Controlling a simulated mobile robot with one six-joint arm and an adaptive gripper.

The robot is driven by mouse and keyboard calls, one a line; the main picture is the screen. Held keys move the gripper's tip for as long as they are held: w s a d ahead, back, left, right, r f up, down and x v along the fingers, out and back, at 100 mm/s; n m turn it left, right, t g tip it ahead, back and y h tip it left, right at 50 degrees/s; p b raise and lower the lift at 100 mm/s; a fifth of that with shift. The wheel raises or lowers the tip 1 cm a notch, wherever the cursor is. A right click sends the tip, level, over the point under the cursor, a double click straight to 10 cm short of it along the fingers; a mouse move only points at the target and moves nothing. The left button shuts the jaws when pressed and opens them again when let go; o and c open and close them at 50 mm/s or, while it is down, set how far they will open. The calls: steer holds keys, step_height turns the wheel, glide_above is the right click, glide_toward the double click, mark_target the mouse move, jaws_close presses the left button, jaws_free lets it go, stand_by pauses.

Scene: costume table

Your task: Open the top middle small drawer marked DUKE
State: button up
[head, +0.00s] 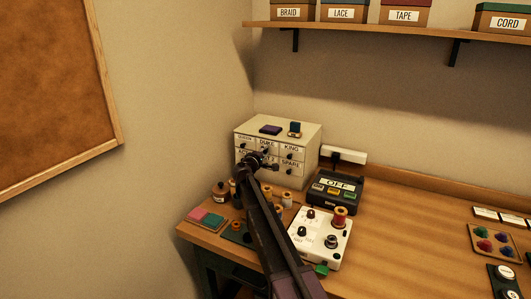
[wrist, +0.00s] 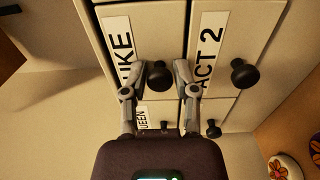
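The drawer marked DUKE (head: 266,145) is in the top middle of a cream cabinet (head: 306,146); its front looks flush with its neighbours. In the wrist view, turned sideways, its label (wrist: 124,50) is partly hidden and reads UKE. Its dark round knob (wrist: 158,75) lies between the two fingertips of my gripper (wrist: 159,72). The fingers are apart, with a gap to the knob on the right; contact on the left cannot be told. In the head view my gripper (head: 264,158) is in front of the cabinet's middle and hides part of the drawers.
A purple block (head: 270,130) lies on the cabinet. A black OFF box (head: 337,190), a white control box (head: 318,238) and several spools crowd the table in front.

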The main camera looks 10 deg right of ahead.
jaws_close()
steer(key=v, duration=1.2)
steer(key=shift+d, duration=0.1)
steer(key=o, duration=0.7)
jaws_free()
steer(key=shift+c, duration=0.2)
steer(key=shift+s, duration=0.1)
steer(key=v, duration=1.2)
